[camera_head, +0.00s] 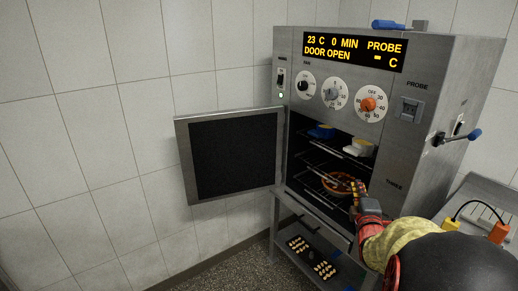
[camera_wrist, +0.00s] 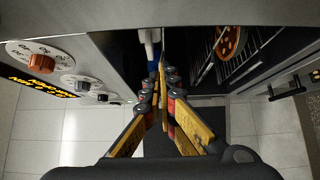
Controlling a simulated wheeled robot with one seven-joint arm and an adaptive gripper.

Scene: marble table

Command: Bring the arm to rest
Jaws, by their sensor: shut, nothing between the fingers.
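My gripper (camera_head: 356,192) is at the front of the open oven (camera_head: 290,62), its fingers by the lower part of the opening. In the head view the fingers overlap the right edge of a round brown dish (camera_head: 335,184) on a lower rack; I cannot tell whether they touch. In the wrist view the yellow fingers of my gripper (camera_wrist: 164,76) come together with nothing between them. There the dish (camera_wrist: 228,42) is apart from them, to the upper right. My arm comes in from the lower right of the head view.
The oven door (camera_head: 235,153) stands open to the left. A blue item (camera_head: 321,131) and a white item (camera_head: 358,148) are on the upper rack. A dark tray with several small pieces (camera_head: 312,258) lies below. A steel surface (camera_head: 480,198) with a yellow and an orange item is at right.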

